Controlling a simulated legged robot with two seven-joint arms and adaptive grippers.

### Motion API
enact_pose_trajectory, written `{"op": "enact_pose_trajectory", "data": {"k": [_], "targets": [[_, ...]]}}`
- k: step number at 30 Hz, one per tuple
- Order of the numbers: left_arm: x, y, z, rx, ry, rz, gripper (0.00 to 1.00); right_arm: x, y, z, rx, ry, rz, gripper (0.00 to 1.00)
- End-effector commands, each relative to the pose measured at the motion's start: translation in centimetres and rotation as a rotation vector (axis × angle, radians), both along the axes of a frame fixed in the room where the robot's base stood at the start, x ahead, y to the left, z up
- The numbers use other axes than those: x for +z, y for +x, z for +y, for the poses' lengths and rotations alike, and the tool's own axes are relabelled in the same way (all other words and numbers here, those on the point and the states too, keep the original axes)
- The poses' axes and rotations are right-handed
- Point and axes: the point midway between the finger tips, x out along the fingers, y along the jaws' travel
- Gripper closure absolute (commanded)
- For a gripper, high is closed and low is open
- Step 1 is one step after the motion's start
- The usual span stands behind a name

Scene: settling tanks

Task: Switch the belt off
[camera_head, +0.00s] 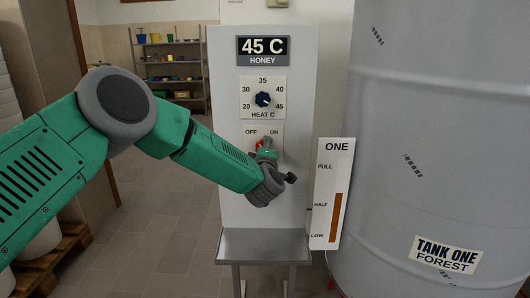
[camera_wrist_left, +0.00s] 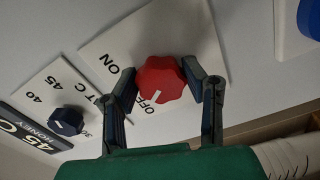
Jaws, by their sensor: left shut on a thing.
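A red knob (camera_head: 259,145) sits on a white plate (camera_head: 277,155) marked OFF and ON, on the grey control panel (camera_head: 230,180). It also shows in the left wrist view (camera_wrist_left: 162,76), its white mark pointing at OFF. My left gripper (camera_head: 266,152) reaches in from the left and is shut on the knob. In the wrist view its two fingers (camera_wrist_left: 162,88) lie on either side of the knob. My arm hides part of the plate in the head view. No belt is in view. My right gripper is not in view.
Above the knob are a dark blue HEAT C dial (camera_head: 263,99) and a 45 C HONEY display (camera_head: 263,49). A level gauge (camera_head: 327,195) marked ONE and a large grey tank (camera_head: 440,130) stand close on the right. A metal ledge (camera_head: 262,243) juts out below the panel.

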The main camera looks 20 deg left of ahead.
Motion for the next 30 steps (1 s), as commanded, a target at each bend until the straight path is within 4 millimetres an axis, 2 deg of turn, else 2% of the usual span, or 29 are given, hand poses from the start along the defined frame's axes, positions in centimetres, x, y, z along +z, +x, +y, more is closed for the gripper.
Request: {"op": "enact_pose_trajectory", "data": {"k": [1, 11, 12, 13, 14, 25, 30], "targets": [[-0.5, -0.1, 0.0, -0.001, -0.006, 0.009, 0.9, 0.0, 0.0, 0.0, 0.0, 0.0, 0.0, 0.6], [-0.6, -0.1, -0.1, -0.002, -0.008, 0.01, 0.9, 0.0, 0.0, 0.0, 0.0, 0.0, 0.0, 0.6], [-0.6, -0.1, -0.1, -0.002, -0.007, 0.01, 0.54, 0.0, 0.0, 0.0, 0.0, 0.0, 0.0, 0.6], [-0.6, -0.2, -0.1, -0.002, -0.007, 0.01, 0.44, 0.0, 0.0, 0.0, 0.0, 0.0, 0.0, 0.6], [-0.6, -0.2, -0.1, -0.002, -0.007, 0.009, 0.41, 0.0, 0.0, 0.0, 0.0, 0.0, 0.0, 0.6], [-0.2, -0.4, -0.2, -0.001, -0.005, 0.003, 0.41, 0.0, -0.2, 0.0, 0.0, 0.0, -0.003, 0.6], [-0.2, -2.5, -0.8, -0.002, -0.005, 0.005, 0.41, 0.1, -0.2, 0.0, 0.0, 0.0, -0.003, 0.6]]}}
